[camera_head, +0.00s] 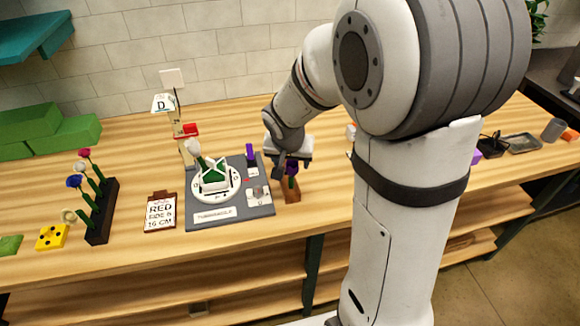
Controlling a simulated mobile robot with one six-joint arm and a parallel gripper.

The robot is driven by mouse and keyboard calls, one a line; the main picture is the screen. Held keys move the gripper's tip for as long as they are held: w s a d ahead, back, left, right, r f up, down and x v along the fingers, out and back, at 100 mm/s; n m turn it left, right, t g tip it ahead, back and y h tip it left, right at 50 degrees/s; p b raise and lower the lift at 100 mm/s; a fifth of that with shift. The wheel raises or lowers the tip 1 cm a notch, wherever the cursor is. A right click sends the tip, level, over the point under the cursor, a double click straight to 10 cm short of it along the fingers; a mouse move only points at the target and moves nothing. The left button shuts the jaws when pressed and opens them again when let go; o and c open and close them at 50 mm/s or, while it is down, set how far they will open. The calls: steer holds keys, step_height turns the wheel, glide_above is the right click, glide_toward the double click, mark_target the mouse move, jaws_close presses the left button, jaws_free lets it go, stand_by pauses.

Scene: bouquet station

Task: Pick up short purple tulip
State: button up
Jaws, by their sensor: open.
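A purple tulip (291,168) with a short green stem stands upright in a small brown wooden holder (290,194), right of the grey board. My gripper (284,170) is open and low over this holder, pointing down at the flower head. One finger shows left of the bloom; the other finger is hard to make out. The bloom is partly covered by my gripper, and I cannot tell whether they touch.
A dark rack (103,210) of several flowers stands left. Green blocks (48,135) sit far left. My arm hides the bench's right middle.

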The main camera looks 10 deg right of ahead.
steer(key=shift+x, duration=1.15)
steer(key=shift+c, duration=0.4)
steer(key=c, duration=0.7)
steer(key=shift+r, duration=0.1)
steer(key=shift+c, duration=0.2)
